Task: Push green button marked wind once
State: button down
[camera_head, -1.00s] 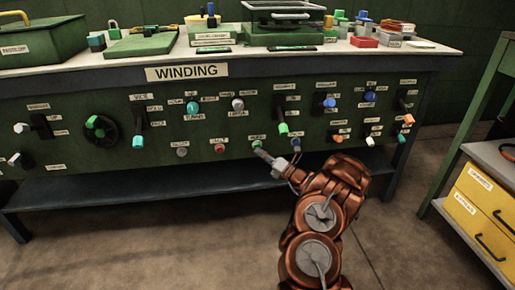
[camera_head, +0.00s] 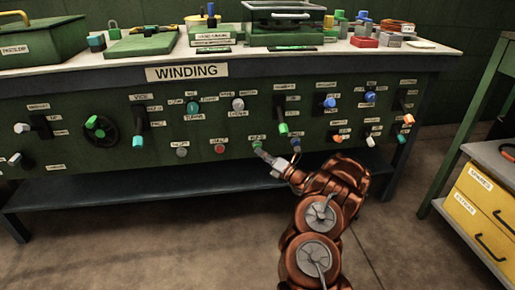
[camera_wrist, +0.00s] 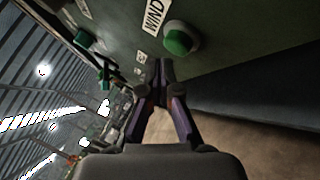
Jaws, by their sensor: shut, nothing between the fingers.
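The green button (camera_wrist: 181,40) shows in the wrist view on the dark green panel, beside a white label (camera_wrist: 154,16) reading "WIND". It stands above and slightly right of my gripper's fingertips, with a gap in the picture. My gripper (camera_wrist: 159,66) is shut and empty, its fingertips together. In the head view the green button (camera_head: 257,144) sits low on the panel, right of a red button (camera_head: 219,149). My gripper (camera_head: 266,155) is just below it there and hides part of it. Whether the fingertips touch it cannot be told.
The panel under the "WINDING" sign (camera_head: 195,72) holds several knobs and levers. A blue button (camera_head: 295,143) and a green-tipped lever (camera_head: 283,127) are close on the right. A lower shelf (camera_head: 150,184) runs beneath. A yellow drawer cabinet (camera_head: 483,210) stands at right.

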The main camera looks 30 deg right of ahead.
jog(key=shift+w, duration=0.2)
jog(key=shift+w+d, duration=0.15)
jog(key=shift+w, duration=0.05)
